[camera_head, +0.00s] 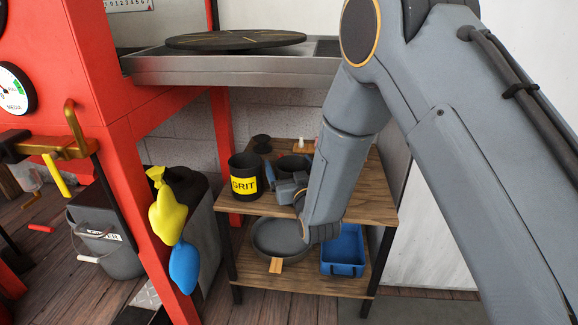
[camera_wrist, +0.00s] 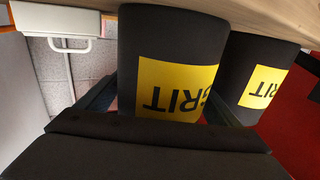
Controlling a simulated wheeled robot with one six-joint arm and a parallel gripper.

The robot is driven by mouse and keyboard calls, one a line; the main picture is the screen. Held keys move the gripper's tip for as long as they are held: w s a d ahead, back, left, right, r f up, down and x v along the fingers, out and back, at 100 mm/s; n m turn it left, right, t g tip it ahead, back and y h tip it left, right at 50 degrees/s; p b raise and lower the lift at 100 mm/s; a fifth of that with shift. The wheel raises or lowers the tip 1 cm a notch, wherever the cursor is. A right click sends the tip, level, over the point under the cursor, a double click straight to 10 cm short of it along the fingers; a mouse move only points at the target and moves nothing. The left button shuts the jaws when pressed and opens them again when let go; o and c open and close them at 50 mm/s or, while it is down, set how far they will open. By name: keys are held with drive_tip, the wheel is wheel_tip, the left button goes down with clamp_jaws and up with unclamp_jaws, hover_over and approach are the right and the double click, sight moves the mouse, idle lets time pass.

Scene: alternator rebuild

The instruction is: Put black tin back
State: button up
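Two black tins with yellow GRIT labels stand on the wooden top shelf. The left tin (camera_head: 239,169) shows its label in the camera_head view and is beside my gripper, free of it. In the camera_wrist view, which is upside down, it is the tin on the right (camera_wrist: 242,75). The other tin (camera_wrist: 160,45) is between my gripper's fingers (camera_wrist: 162,98), one on each side. In the camera_head view my gripper (camera_head: 291,190) hides much of that tin, and only its dark rim (camera_head: 290,160) shows. I cannot tell whether the fingers press on it.
A small black stand (camera_head: 262,143) and a white bottle (camera_head: 298,144) are at the back of the wooden shelf (camera_head: 362,205). A dark pan (camera_head: 275,240) and a blue bin (camera_head: 343,253) are below.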

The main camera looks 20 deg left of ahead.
drive_tip(key=shift+s+r, duration=0.1)
drive_tip(key=shift+r, duration=0.05)
drive_tip(key=shift+g+h, duration=0.3)
drive_tip(key=shift+g, duration=0.1)
drive_tip(key=v, duration=0.4)
drive_tip(key=p+v, duration=0.1)
drive_tip(key=v, duration=0.2)
drive_tip(key=p+v, duration=0.1)
drive_tip(key=v, duration=0.3)
drive_tip(key=shift+d+f, duration=0.3)
drive_tip(key=shift+d, duration=0.15)
drive_tip(key=shift+d+g+h, duration=0.2)
drive_tip(key=shift+g+h, duration=0.1)
drive_tip(key=shift+h, duration=0.1)
drive_tip(key=s+d+r+g+h, duration=0.2)
drive_tip(key=s+d+g+h, duration=0.1)
drive_tip(key=s+d, duration=0.4)
drive_tip(key=s+d+r+m+g+h, duration=0.1)
drive_tip(key=s+d+g, duration=0.4)
drive_tip(key=s, duration=0.5)
drive_tip(key=s+d+r+g+h, duration=0.3)
drive_tip(key=s+d+g+h, duration=0.1)
drive_tip(key=s+d, duration=0.5)
drive_tip(key=shift+d+m+g+h, duration=0.3)
drive_tip(key=shift+d+g, duration=0.1)
drive_tip(key=shift+g, duration=0.2)
drive_tip(key=shift+w, duration=0.1)
